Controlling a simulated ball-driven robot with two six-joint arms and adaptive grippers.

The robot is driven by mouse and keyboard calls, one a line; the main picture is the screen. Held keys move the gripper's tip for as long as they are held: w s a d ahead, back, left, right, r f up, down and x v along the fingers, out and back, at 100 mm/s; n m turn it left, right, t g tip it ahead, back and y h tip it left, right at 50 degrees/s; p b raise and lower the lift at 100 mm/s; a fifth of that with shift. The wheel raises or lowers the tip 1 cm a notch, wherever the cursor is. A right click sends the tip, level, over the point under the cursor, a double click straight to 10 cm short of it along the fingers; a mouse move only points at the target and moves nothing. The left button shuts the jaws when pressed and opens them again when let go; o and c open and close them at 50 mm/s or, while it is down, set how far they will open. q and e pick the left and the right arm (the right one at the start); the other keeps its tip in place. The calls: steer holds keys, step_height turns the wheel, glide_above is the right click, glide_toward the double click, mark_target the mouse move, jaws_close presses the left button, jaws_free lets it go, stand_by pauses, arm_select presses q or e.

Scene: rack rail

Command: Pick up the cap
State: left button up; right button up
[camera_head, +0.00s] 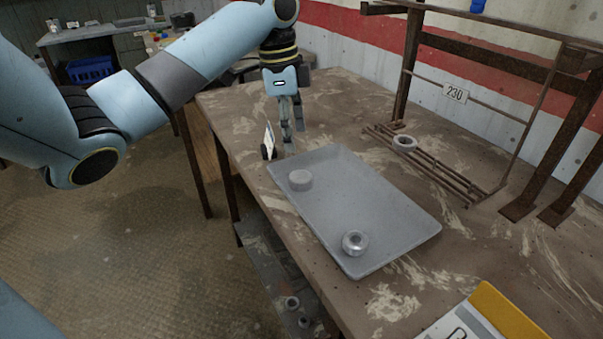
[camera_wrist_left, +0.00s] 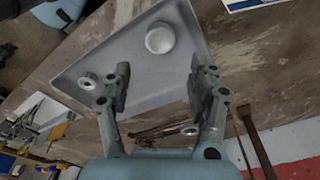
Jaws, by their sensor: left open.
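The cap (camera_head: 300,180), a short grey solid disc, lies on the grey tray (camera_head: 390,207) near the tray's far left corner. In the left wrist view the cap (camera_wrist_left: 160,38) shows beyond the fingertips, towards the top of the picture. My left gripper (camera_head: 292,132) points down above the table, just behind the cap's end of the tray. In the left wrist view the left gripper (camera_wrist_left: 158,88) has its fingers spread wide, with nothing between them. My right gripper is not in view.
A metal ring (camera_head: 355,243) lies on the tray's near end. Another ring (camera_head: 404,143) sits on the rusty rack rails (camera_head: 440,168). A yellow-edged folder (camera_head: 500,312) lies at the front right.

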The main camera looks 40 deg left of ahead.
mark_target(300, 176)
arm_select(q)
steer(key=f, duration=0.7)
steer(key=w+d+f, duration=0.1)
steer(key=f, duration=0.2)
steer(key=shift+d+f, duration=0.1)
steer(key=shift+f, duration=0.1)
steer(key=c, duration=0.9)
